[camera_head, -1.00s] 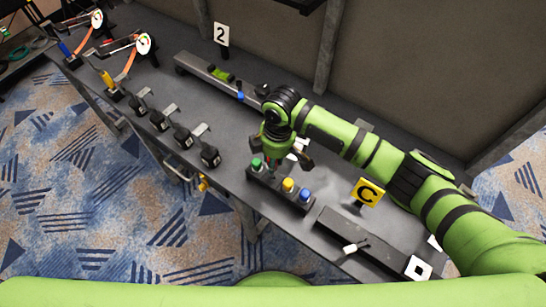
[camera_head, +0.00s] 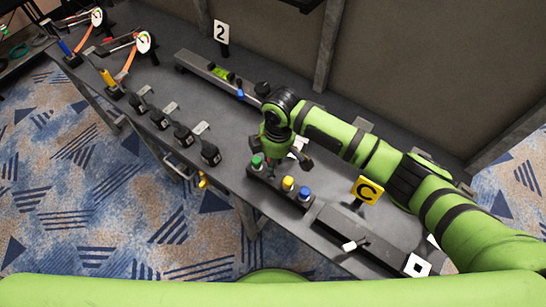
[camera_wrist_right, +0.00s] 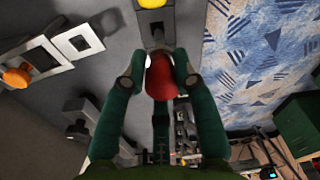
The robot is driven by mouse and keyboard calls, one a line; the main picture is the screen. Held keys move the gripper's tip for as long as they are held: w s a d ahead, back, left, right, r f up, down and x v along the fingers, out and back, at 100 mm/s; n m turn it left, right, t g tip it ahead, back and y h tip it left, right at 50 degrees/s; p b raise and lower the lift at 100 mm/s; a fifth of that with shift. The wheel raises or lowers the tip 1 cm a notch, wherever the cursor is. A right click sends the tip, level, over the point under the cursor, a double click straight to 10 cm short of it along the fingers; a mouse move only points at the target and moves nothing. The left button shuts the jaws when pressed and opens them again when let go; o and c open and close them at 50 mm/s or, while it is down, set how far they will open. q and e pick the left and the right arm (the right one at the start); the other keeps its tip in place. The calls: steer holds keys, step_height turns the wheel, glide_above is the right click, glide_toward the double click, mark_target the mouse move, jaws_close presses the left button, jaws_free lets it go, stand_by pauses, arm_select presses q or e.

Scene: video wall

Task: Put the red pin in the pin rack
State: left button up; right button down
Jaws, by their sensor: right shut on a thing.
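My right gripper (camera_head: 284,160) hangs over the pin rack (camera_head: 268,183) in the head view. In the wrist view, the fingers of my right gripper (camera_wrist_right: 157,70) are closed on both sides of the red pin (camera_wrist_right: 161,82). The rack holds a green pin (camera_head: 256,163), a yellow pin (camera_head: 288,184) and a blue pin (camera_head: 304,194). The yellow pin also shows at the top of the wrist view (camera_wrist_right: 153,4). The red pin is between the green and yellow pins, mostly hidden in the head view. I cannot tell whether its lower end touches the rack. My left gripper is not visible.
A yellow C sign (camera_head: 367,191) stands right of the rack. Several black padlock-like blocks (camera_head: 210,154) line the bench's front edge at left. A level with a green vial (camera_head: 220,74) lies behind. A dark box (camera_head: 350,237) is at front right.

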steer(key=shift+f, duration=0.15)
steer(key=shift+f+b, duration=0.3)
steer(key=shift+f, duration=0.2)
steer(key=shift+f, duration=0.3)
stand_by(0.5)
steer(key=shift+f+b, duration=0.8)
steer(key=shift+f, duration=0.65)
steer(key=shift+f, duration=0.35)
steer(key=shift+f+b, duration=0.35)
steer(key=shift+b, duration=0.05)
steer(key=shift+f, duration=0.1)
